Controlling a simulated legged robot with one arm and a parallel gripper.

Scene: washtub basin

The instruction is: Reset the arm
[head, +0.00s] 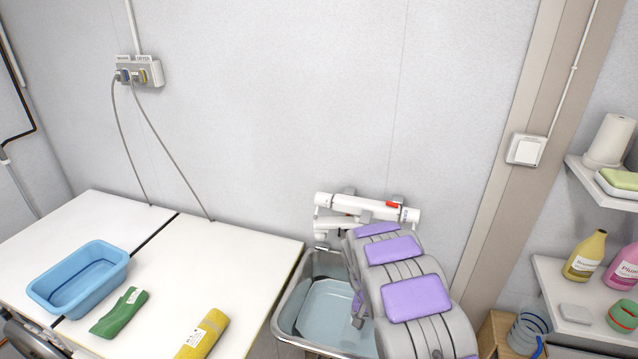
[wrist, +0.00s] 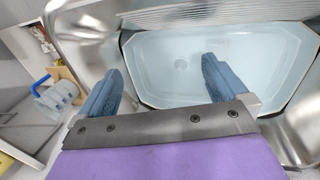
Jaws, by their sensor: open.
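My gripper (wrist: 158,88) is open, its two blue fingers spread apart with nothing between them in the wrist view. It points down over the metal sink (wrist: 92,30). A pale blue basin (wrist: 255,50) sits inside the sink, under and beyond the fingertips. In the head view my purple-padded grey arm reaches over the right part of the sink (head: 283,312). It hides part of the basin (head: 325,308), and most of the gripper is hidden behind it.
A white-topped surface at left holds a blue tub (head: 80,278), a green packet (head: 119,312) and a yellow packet (head: 203,334). A white faucet unit (head: 350,208) is on the wall close behind my arm. Shelves (head: 590,335) with bottles stand at right.

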